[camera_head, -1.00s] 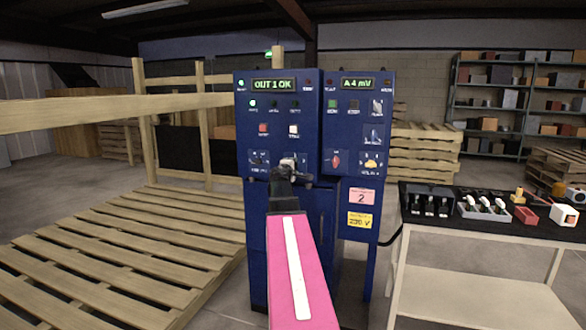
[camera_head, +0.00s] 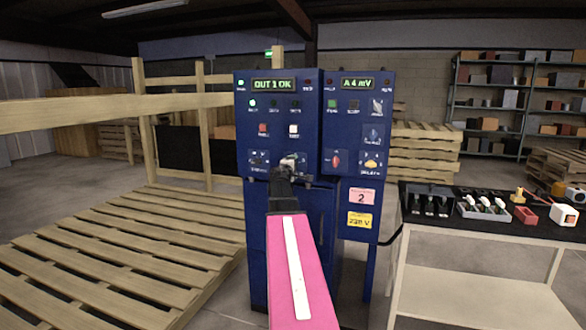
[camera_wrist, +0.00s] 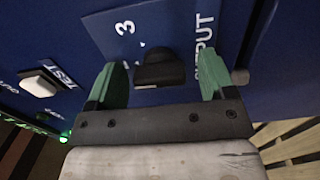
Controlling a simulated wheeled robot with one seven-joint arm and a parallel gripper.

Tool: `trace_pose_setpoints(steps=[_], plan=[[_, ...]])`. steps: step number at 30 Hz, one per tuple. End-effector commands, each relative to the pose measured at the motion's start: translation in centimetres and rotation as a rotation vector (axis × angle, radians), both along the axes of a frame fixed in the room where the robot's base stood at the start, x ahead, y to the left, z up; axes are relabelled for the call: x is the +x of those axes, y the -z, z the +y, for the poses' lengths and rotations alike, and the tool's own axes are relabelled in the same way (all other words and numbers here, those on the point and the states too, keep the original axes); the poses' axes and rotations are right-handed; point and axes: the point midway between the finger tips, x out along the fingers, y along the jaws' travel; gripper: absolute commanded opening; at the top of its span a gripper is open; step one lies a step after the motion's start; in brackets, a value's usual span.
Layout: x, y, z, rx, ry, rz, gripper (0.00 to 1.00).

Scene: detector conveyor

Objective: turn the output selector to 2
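The output selector is a black knob (camera_wrist: 160,68) on a blue panel marked OUTPUT, with a 3 in sight and its other numbers partly hidden. In the wrist view, my gripper (camera_wrist: 163,80) is open, its two green fingers on either side of the knob with visible gaps. In the head view, my gripper (camera_head: 288,166) is at the lower part of the left blue cabinet (camera_head: 247,135) and hides the selector. A pink label (camera_head: 361,197) shows a 2.
A white TEST button (camera_wrist: 40,84) is left of the selector in the wrist view. A red knob (camera_head: 335,160) is on the neighbouring panel. A bench (camera_head: 480,230) with parts stands right, and a wooden pallet (camera_head: 130,250) lies left.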

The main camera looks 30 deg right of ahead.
Motion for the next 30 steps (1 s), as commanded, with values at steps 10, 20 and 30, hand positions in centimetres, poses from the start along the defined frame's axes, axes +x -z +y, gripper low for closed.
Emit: trace_pose_setpoints(steps=[10, 20, 30], plan=[[-1.9, 0.0, 2.1, 0.0, -0.001, 0.0, 0.77], [-6.0, 0.0, 6.7, 0.0, -0.001, 0.0, 0.77], [-7.1, 0.0, 8.3, 0.0, 0.0, 0.0, 0.77]])
